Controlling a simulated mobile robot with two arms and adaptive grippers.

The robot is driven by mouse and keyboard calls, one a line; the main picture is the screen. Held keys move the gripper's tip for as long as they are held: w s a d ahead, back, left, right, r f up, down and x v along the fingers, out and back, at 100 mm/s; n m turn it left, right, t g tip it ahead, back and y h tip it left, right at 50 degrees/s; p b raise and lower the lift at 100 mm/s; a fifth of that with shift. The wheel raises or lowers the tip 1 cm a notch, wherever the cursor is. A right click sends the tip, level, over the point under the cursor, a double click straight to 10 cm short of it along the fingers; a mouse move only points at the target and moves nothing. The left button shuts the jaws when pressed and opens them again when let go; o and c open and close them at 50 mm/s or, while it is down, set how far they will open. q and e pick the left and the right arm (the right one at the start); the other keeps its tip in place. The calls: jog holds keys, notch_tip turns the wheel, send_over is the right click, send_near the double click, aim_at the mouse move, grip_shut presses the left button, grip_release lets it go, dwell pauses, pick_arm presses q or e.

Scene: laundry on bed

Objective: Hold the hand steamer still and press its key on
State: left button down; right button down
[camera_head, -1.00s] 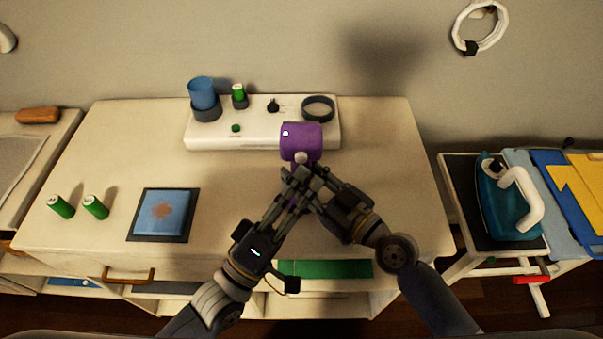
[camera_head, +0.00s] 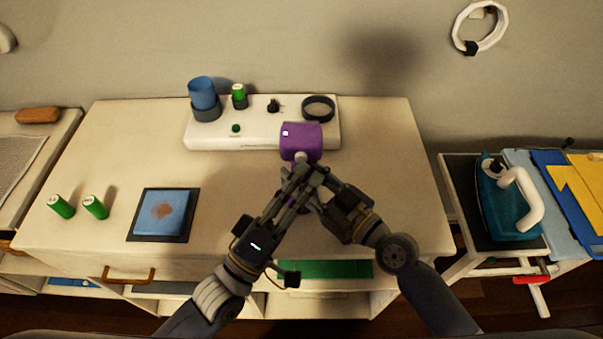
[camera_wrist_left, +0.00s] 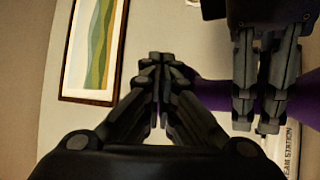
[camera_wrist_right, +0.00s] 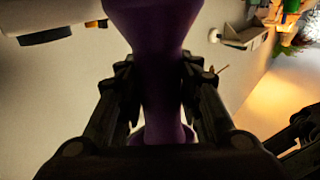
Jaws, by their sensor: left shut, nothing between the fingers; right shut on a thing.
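The purple hand steamer (camera_head: 301,139) stands in front of the white station on the dresser, its head upward. My right gripper (camera_head: 318,177) is shut on the steamer's narrow purple handle (camera_wrist_right: 160,75), which runs between its fingers in the right wrist view. My left gripper (camera_head: 300,172) is shut and empty, its fingertips (camera_wrist_left: 156,62) together close beside the handle. The handle also shows behind the right fingers in the left wrist view (camera_wrist_left: 212,94). I cannot tell whether the left tips touch the steamer. The key is hidden by the grippers.
The white station (camera_head: 262,135) holds a blue cup (camera_head: 202,93), a green-topped cell (camera_head: 239,94) and a dark ring (camera_head: 318,108). A blue pad (camera_head: 161,213) and green cylinders (camera_head: 95,207) lie left. A teal iron (camera_head: 497,205) stands right. The dresser's right side is clear.

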pick_arm(q)
jog(key=shift+w, duration=0.15)
dwell(0.5)
jog(key=shift+w, duration=0.3)
jog(key=shift+s, duration=0.5)
jog(key=shift+s, duration=3)
pick_arm(e)
jog(key=c, duration=1.1)
grip_release()
jog(key=shift+o, duration=0.2)
